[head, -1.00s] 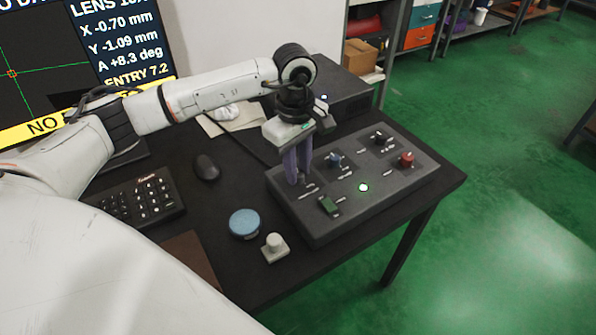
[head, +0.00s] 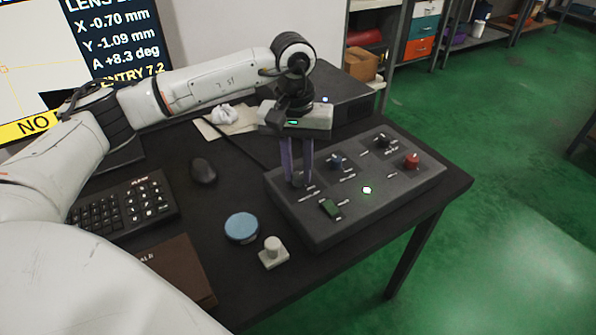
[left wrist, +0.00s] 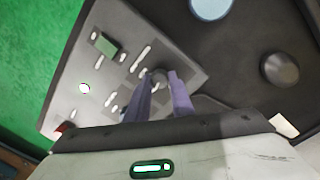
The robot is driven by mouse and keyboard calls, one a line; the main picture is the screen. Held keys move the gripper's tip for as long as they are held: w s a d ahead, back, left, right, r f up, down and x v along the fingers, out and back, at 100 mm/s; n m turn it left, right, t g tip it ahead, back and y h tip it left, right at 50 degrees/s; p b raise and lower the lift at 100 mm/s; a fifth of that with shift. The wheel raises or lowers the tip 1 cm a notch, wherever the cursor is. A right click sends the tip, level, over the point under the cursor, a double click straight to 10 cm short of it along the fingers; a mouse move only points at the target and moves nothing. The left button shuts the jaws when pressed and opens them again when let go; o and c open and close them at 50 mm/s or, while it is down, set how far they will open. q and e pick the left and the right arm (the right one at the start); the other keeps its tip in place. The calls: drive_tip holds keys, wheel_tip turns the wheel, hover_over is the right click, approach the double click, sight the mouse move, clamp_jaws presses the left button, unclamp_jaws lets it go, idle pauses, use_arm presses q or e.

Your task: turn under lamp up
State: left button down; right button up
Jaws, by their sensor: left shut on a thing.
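The grey control box (head: 345,215) sits on the dark table and carries several knobs, a green switch (head: 331,208) and a lit green lamp (head: 367,190). My left gripper (head: 299,182) points down at the box's far left part. Its purple fingers are shut on a small grey knob (left wrist: 159,75), seen between the fingertips in the left wrist view; the fingers hide most of it in the head view. The monitor (head: 30,75) shows a whitish picture. My right gripper is not in view.
A blue round pad (head: 242,227) and a pale knobbed block (head: 273,252) lie left of the box's near side. A dark case (head: 350,98) stands behind.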

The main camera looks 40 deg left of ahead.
sight(297, 174)
use_arm(q)
drive_tip(key=m+b, duration=0.1)
drive_tip(key=m, duration=0.4)
drive_tip(key=shift+m, duration=0.4)
drive_tip(key=shift+r, duration=0.1)
idle(0.3)
drive_tip(key=c, duration=1.5)
unclamp_jaws()
drive_tip(key=shift+c, duration=0.2)
wheel_tip(297, 174, up, 10)
drive_tip(key=shift+a+r+p, duration=0.15)
drive_tip(key=shift+p, duration=0.15)
